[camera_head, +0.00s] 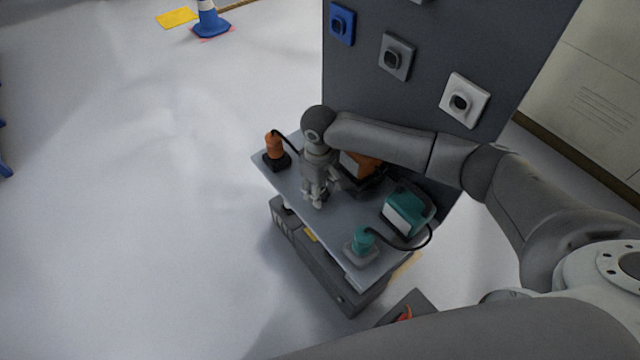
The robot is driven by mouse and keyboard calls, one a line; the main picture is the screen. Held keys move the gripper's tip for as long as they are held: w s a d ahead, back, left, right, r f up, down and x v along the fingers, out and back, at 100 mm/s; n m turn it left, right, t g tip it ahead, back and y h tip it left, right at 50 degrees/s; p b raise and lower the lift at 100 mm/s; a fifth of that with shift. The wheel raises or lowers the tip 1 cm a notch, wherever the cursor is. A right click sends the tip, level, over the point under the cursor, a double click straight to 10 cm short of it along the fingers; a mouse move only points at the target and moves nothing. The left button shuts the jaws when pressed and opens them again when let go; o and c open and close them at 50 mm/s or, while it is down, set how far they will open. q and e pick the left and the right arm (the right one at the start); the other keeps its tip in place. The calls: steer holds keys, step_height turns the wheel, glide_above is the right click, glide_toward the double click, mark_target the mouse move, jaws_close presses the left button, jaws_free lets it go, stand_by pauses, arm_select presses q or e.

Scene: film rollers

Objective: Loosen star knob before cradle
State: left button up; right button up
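My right arm comes in from the right, and its gripper (315,202) points down over the middle of the grey table (300,208). The fingers are small and I cannot tell whether they are open or shut. An orange device (360,165) in a dark holder is partly hidden behind my arm. A teal device (406,213) with a pale front sits to its right. An orange cylinder (273,146) stands on a dark base at the table's left end, and a teal cylinder (362,240) on a grey base at the near right. I cannot make out a star knob or which holder is the cradle. My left gripper is not in view.
A dark upright panel (440,45) behind the table carries blue (341,24), grey (397,56) and white (464,100) square plates. Dark cables run from both cylinders. A dark cabinet (325,268) is below the tabletop.

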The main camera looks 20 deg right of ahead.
steer(key=n+p, duration=0.2)
steer(key=n, duration=0.1)
steer(key=shift+s+r+n, duration=0.1)
steer(key=shift+n, duration=0.3)
steer(key=n+p, duration=0.2)
steer(key=n, duration=0.1)
steer(key=shift+a+n, duration=0.1)
steer(key=shift+n, duration=0.2)
steer(key=n+p, duration=0.1)
steer(key=n, duration=0.3)
steer(key=shift+s, duration=0.1)
steer(key=shift+s+n, duration=0.1)
steer(key=shift+n, duration=2.1)
steer(key=o, duration=1)
